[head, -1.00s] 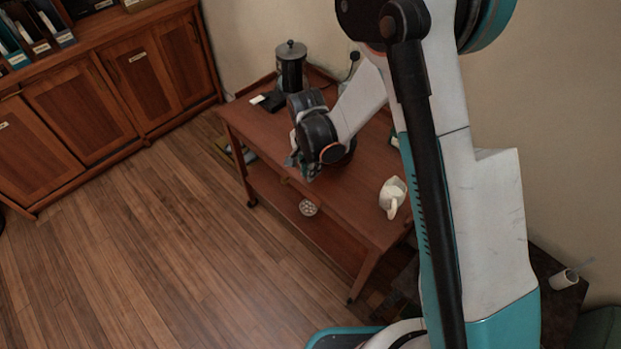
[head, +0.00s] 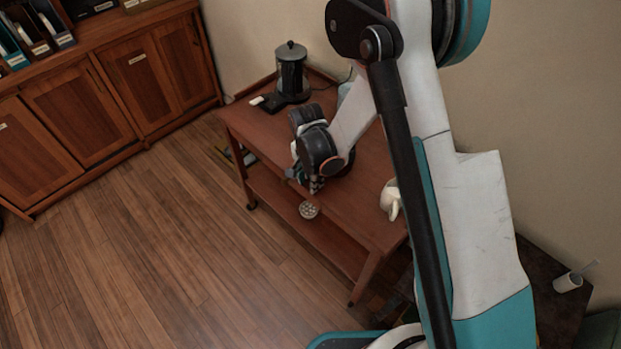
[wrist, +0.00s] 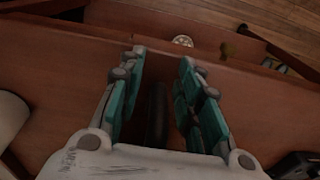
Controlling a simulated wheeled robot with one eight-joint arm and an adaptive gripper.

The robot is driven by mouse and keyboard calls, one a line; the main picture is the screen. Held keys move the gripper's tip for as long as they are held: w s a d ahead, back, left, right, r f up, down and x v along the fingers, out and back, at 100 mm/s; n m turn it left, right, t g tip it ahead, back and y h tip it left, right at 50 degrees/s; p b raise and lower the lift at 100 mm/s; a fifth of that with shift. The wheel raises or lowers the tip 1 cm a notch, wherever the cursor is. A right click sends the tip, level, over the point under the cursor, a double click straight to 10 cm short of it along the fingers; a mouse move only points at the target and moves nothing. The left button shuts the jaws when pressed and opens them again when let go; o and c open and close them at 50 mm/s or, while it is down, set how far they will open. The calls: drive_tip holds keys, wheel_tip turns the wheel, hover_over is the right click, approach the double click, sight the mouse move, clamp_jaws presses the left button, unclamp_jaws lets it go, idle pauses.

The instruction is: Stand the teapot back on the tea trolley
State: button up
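The tea trolley (head: 375,225) is a reddish-brown wooden table with a lower shelf. My gripper (head: 316,186) is over its front edge. In the wrist view my gripper (wrist: 162,58) is open, its teal-padded fingers apart. A dark, narrow, rounded shape (wrist: 157,115) lies between the fingers, with a gap on each side; I cannot tell whether it is part of a teapot. I make out no sure teapot. A white jug-like vessel with a handle (head: 390,201) is near the trolley's right end, partly behind my arm; a pale vessel shows at the wrist view's left edge (wrist: 10,118).
A dark lidded kettle-like vessel (head: 291,72) stands at the trolley's far end beside a black item (head: 272,103). A round white spotted item (head: 308,210) is at the lower shelf. Cabinets (head: 80,105) line the left wall. The wooden floor in front is clear.

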drive_tip(key=shift+r, duration=0.1)
wheel_tip(320, 180, up, 12)
drive_tip(key=p, duration=0.4)
drive_tip(key=shift+s+a, duration=0.25)
idle(1.4)
